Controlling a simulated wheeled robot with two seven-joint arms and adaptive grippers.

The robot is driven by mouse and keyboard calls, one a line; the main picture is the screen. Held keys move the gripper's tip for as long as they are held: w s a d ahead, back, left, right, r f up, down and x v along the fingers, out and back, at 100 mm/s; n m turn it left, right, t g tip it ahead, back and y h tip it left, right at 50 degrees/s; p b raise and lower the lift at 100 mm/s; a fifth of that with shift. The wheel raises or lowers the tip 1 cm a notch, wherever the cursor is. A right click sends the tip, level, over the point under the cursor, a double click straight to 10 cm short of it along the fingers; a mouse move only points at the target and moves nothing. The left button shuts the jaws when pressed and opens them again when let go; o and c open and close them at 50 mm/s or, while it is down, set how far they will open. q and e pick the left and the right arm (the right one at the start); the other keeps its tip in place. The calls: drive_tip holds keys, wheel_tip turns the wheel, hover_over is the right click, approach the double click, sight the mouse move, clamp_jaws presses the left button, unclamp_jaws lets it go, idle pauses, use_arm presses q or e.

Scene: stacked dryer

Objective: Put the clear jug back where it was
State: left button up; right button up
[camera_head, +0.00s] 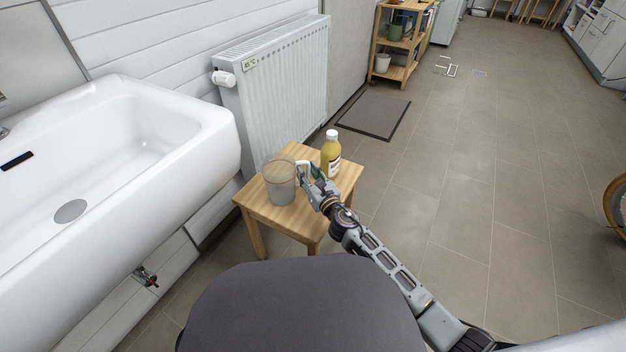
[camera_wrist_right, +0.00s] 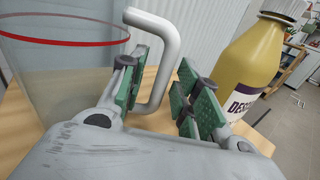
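The clear jug (camera_head: 280,184), with a red rim line and a white handle, stands on the small wooden stool (camera_head: 258,205). In the right wrist view, the jug (camera_wrist_right: 60,75) is at the left and its handle (camera_wrist_right: 163,62) is between my right gripper's fingers. My right gripper (camera_wrist_right: 165,95) is open around the handle, one green-padded finger inside the loop and the other outside, with a gap on the outer side. In the head view, my right gripper (camera_head: 310,178) is at the jug's right side. My left gripper is not in view.
A yellow bottle with a white cap (camera_head: 331,155) stands on the stool close behind my right gripper; it also shows in the wrist view (camera_wrist_right: 250,65). A radiator (camera_head: 275,90) and a white sink (camera_head: 120,170) are at the left.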

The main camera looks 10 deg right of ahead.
drive_tip(key=shift+r, duration=0.2)
drive_tip(key=shift+p+v, duration=0.35)
drive_tip(key=shift+v, duration=5.7)
drive_tip(key=m, duration=0.1)
drive_tip(key=d+m+h, duration=0.1)
drive_tip(key=shift+s+d+f+m, duration=0.1)
drive_tip(key=shift+s+f+m, duration=0.1)
drive_tip(key=shift+f+m, duration=0.2)
drive_tip(key=s+d+f+m+g+h, duration=0.45)
drive_tip(key=s+f+m, duration=0.35)
drive_tip(key=m, duration=1.1)
drive_tip(key=s+a+f+m+g+y, duration=0.1)
drive_tip(key=s+f+m+g+y, duration=0.1)
drive_tip(key=s+m, duration=0.5)
drive_tip(key=s+a+f+m+g+y, duration=0.2)
drive_tip(key=s+f+m+g, duration=0.2)
drive_tip(key=m, duration=0.5)
drive_tip(key=s+f, duration=0.2)
drive_tip(key=s, duration=0.1)
drive_tip(key=shift+a, duration=0.15)
